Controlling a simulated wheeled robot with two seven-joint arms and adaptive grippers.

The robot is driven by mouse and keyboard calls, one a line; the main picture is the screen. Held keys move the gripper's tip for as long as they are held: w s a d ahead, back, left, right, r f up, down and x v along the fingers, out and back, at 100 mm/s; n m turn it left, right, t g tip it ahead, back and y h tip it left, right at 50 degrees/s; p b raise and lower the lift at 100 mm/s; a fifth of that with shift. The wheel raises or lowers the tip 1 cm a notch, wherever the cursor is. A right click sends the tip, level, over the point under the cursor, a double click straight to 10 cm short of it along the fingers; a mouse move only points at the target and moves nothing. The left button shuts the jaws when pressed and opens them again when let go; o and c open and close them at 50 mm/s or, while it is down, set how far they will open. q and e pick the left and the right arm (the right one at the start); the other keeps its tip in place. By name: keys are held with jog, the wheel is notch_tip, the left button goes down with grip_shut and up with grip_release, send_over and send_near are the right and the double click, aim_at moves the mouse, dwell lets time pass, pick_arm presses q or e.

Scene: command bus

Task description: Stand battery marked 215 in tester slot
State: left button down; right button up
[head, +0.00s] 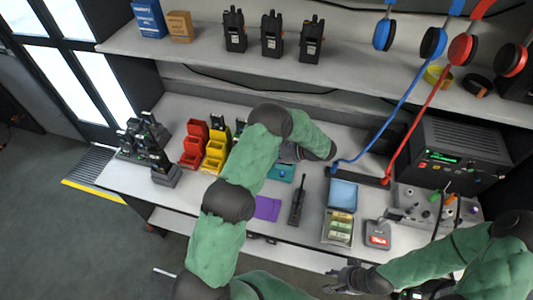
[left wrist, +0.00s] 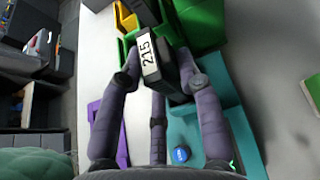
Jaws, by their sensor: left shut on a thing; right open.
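The black battery (left wrist: 172,68) with the white label 215 is in my left gripper (left wrist: 160,80), between its purple-grey fingers in the left wrist view. It is held above the teal unit (left wrist: 243,138), which has a round blue button and looks like the tester; its slot is not clearly visible. The teal unit (head: 281,173) also shows on the bench in the head view, where my left arm hides the battery and most of that gripper. My right gripper (head: 343,279) is open and empty in front of the bench edge.
A charger rack (head: 150,140) is at the left end.

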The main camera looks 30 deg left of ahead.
pick_arm(q)
jog(key=shift+f, duration=0.2)
dwell(0.6)
jog(key=c, duration=0.8)
grip_release()
jog(key=shift+o, duration=0.2)
jog(key=v, duration=1.2)
